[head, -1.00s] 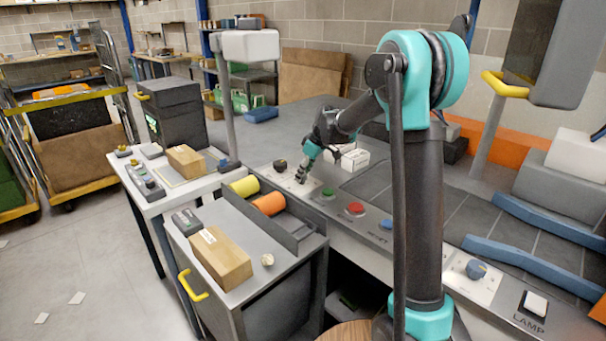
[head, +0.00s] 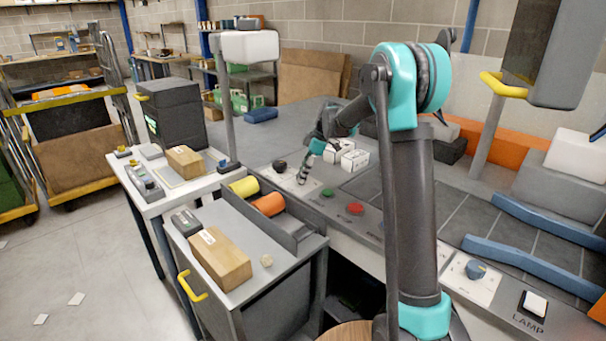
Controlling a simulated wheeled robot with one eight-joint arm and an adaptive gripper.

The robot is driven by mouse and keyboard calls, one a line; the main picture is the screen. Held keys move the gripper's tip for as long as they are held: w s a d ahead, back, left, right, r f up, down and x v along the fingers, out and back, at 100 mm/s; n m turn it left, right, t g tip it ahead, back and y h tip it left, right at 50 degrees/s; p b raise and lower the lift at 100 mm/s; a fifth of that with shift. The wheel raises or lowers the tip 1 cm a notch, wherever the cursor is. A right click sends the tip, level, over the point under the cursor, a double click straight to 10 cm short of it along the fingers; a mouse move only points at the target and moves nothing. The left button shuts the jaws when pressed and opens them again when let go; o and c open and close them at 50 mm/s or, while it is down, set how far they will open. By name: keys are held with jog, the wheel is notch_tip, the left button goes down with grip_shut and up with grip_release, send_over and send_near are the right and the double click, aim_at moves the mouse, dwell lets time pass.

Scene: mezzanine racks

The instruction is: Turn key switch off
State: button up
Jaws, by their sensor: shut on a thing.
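My gripper (head: 302,178) points down at the light plate (head: 290,187) on the left part of the control panel. It is shut on the key switch there, which is small and mostly hidden behind the fingers. The key's exact angle cannot be told from this view. A dark round knob (head: 280,166) sits on the panel just left of my gripper, apart from it.
To the right on the panel are a green button (head: 327,192), a red button (head: 355,208), a blue-grey knob (head: 475,269) and a white lamp switch (head: 535,303). White boxes (head: 354,159) stand close behind my gripper. Orange and yellow rolls (head: 268,204) lie in front.

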dwell(0.3)
jog(key=o, duration=1.1)
jog(key=shift+o, duration=0.2)
jog(key=v, duration=1.2)
